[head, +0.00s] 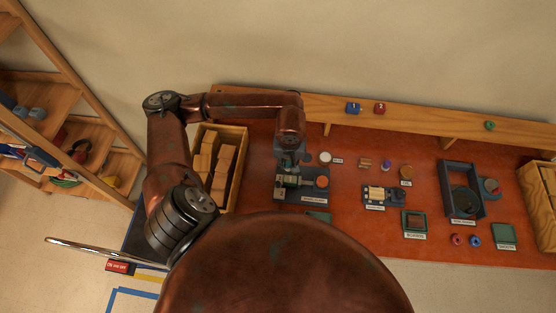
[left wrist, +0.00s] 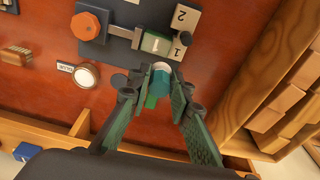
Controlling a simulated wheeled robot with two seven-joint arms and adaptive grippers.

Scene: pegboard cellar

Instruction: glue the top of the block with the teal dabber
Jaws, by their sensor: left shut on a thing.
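Pale plates marked 1 and 2 stand beside the block. A white round glue pot (left wrist: 87,75) is left of the gripper. My right gripper is not in view.
An orange knob (left wrist: 86,26) is on the fixture. A wooden crate of blocks (head: 237,138) stands close left of the gripper. A small clamp (head: 377,195), a dark frame (head: 444,185) and several small items lie farther right on the red bench (head: 350,225).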

